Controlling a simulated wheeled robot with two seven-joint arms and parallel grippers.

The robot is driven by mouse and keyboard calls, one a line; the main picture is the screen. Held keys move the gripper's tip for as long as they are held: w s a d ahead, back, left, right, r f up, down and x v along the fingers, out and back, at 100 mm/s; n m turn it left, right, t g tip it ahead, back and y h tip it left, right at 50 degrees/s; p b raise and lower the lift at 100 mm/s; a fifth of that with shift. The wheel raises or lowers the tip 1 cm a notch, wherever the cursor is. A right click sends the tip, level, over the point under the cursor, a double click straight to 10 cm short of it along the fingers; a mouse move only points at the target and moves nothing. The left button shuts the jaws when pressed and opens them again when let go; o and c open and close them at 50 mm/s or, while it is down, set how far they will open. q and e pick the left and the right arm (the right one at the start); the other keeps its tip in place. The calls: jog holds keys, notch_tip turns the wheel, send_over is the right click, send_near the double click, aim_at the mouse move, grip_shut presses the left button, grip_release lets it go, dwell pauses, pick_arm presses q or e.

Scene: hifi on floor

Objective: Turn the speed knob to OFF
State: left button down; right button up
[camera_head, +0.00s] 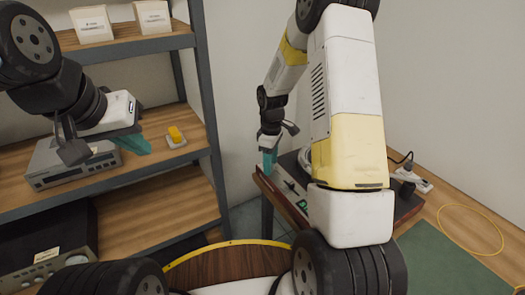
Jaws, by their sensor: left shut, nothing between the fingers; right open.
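A dark, wood-edged unit that looks like a turntable (408,207) sits on the wooden table at the right. My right arm covers most of it, and I cannot make out the speed knob. A small green patch shows on its top near the front edge. My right gripper (268,162) points down at the unit's far left corner, teal fingertips low; it is open, and I cannot tell whether it touches anything. My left gripper (137,147) is shut and empty, in front of the shelf at the left, between a silver hi-fi box and a yellow block.
The shelf rack (205,100) at the left holds the silver hi-fi box (55,168), the yellow block (176,134) on a pale base, white boxes (92,24) and a black unit below. The table at the right has a power strip (415,179), a yellow cable (470,207) and a green mat (440,262).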

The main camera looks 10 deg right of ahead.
jog(key=shift+c, duration=0.2)
grip_shut()
jog(key=shift+m, duration=0.4)
jog(key=m, duration=0.4)
jog(key=shift+m, duration=2.5)
jog(key=shift+o, duration=0.2)
grip_release()
